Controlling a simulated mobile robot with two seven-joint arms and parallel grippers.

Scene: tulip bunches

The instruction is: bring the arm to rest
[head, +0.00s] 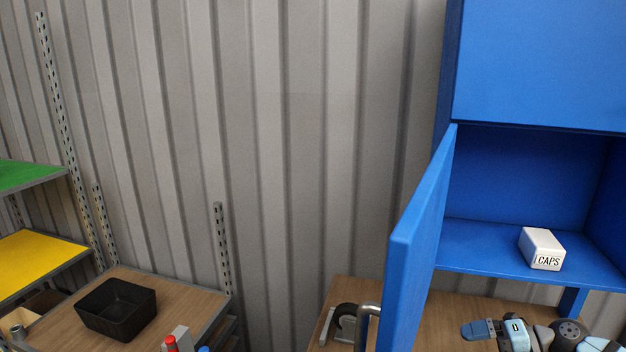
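My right gripper (480,330) shows at the bottom right, in front of the blue cabinet and over the wooden worktop. It points left, and its arm runs off to the right and out of the picture. Its fingers are seen from the side, so I cannot tell whether they are open or shut. I see nothing hanging from it. My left gripper is not in view. No tulip bunches are in view.
The blue cabinet's door (415,240) stands open left of the gripper. A white CAPS box (541,250) sits on the cabinet shelf (470,240). A wooden worktop (445,315) lies below. A black bin (117,310) stands on a bench at left, near green and yellow shelves.

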